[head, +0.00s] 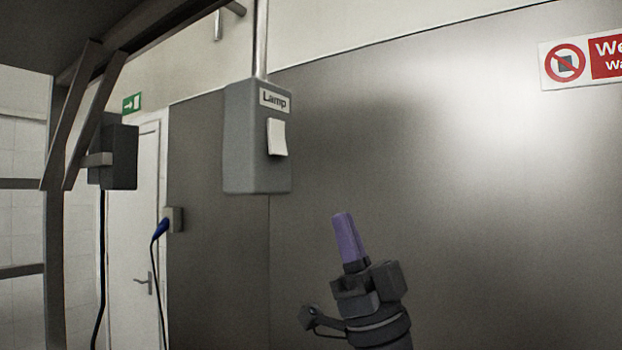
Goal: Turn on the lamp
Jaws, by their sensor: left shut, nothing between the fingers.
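A grey switch box (241,140) labelled "Lamp" hangs on a metal conduit against the grey wall, left of the picture's middle. A white rocker switch (277,137) sits on its right-hand face, under the label. My left gripper (343,220) points upward below and to the right of the box. Its purple fingers are shut with nothing between them, and it is apart from the switch. The lamp itself is not identifiable in view. My right gripper is not in view.
A dark metal frame (75,115) with a dark box (120,155) and cable stands at the left. Behind are a white door (147,240) and a blue plug (160,230) at a wall socket. The wall area right of the switch box is clear, below a red-and-white sign (585,62).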

